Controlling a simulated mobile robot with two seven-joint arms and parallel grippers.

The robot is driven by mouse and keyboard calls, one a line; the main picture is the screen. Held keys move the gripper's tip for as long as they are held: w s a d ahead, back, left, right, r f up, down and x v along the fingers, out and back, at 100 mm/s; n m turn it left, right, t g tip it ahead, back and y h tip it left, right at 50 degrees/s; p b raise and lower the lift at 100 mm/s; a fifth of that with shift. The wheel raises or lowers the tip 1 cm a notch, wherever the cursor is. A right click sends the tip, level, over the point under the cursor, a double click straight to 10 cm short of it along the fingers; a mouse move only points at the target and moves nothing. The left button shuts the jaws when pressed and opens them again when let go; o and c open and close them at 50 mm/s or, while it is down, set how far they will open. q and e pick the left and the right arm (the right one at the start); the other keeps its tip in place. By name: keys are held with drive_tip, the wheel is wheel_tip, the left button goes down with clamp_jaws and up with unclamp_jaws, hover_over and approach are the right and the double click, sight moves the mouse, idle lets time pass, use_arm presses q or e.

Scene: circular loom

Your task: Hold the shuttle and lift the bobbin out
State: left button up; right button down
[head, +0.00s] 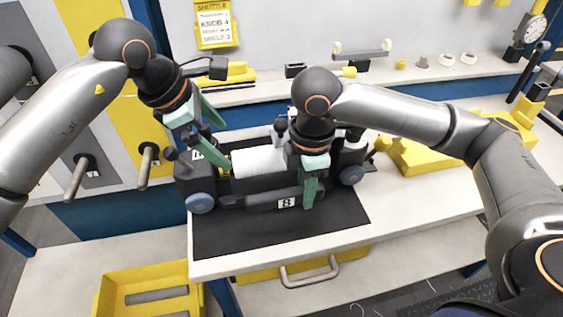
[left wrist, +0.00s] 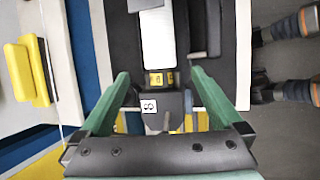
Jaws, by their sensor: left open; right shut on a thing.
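The shuttle (head: 233,200) is a black body with blue wheels and an "8" label, lying on a black mat (head: 225,240). The white bobbin (head: 258,162) lies in its middle; the right gripper and arm hide its right part. In the left wrist view the bobbin (left wrist: 158,42) is ahead of the fingers, with yellow pieces at its near end. My left gripper (head: 212,143) is open and empty, above the shuttle's left end; its fingers also show in the left wrist view (left wrist: 167,78). My right gripper (head: 310,190) is shut on the shuttle at its front side.
The white table (head: 400,205) has free room right of the mat. A yellow block (head: 420,155) stands at the right. A yellow bin (head: 150,290) is below left. Wall handles (head: 148,165) stick out at the left. A shelf (head: 450,70) with small parts runs behind.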

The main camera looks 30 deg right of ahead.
sight(237, 157)
use_arm(q)
drive_tip(key=x, duration=0.8)
drive_tip(key=shift+d+f, duration=0.15)
clamp_jaws()
idle(0.7)
